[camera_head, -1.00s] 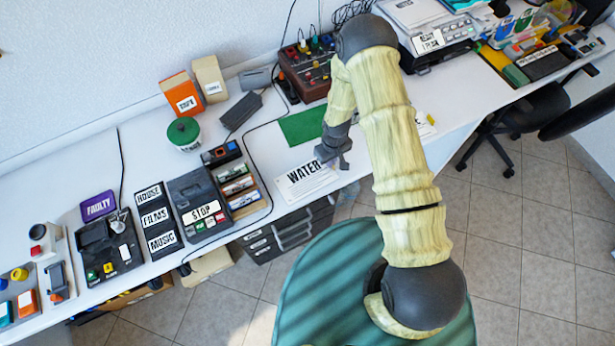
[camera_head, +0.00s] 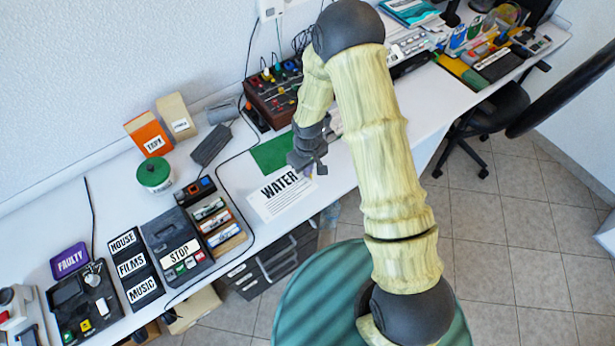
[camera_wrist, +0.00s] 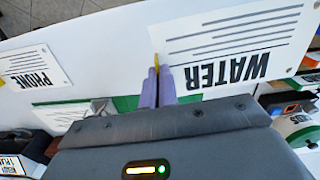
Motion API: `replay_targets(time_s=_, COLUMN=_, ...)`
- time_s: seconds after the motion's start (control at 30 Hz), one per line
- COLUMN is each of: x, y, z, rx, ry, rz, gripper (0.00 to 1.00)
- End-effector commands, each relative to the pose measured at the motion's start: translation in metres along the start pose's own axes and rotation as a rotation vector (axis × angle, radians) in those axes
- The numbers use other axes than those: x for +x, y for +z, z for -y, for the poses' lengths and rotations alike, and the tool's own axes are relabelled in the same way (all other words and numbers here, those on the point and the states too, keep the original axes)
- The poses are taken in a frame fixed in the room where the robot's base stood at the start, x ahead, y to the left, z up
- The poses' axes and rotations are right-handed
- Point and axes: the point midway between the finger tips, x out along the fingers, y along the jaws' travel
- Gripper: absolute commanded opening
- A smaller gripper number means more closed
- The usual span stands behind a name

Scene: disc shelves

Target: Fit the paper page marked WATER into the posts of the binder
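The white page marked WATER (camera_head: 283,195) is at the desk's front edge. In the wrist view the WATER page (camera_wrist: 235,40) is much larger than the PHONE page, so it seems raised. My gripper (camera_head: 308,168) has its purple fingers (camera_wrist: 157,88) close together on the page's edge, by a yellow tab (camera_wrist: 156,61). A green flat panel (camera_head: 272,153), apparently the binder's cover, lies behind the page. In the wrist view a printed sheet (camera_wrist: 62,114) lies over green beside it. Grey metal (camera_wrist: 100,106) by my gripper may be the posts; their shape is unclear.
A page marked PHONE (camera_wrist: 33,68) lies on the desk in the wrist view. A green tin (camera_head: 155,175) and control box (camera_head: 275,92) stand farther back. My arm hides the desk behind it.

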Motion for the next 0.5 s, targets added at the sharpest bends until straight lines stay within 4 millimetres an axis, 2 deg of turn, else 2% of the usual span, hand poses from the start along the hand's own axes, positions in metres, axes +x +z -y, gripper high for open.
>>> replay_targets(time_s=0.13, x=-0.0086, y=0.0005, z=0.0004, rx=-0.001, ry=0.000, rz=0.000, gripper=0.00)
replay_targets(time_s=0.5, x=-0.0097, y=0.0004, z=0.0004, rx=-0.001, ry=0.000, rz=0.001, gripper=0.00)
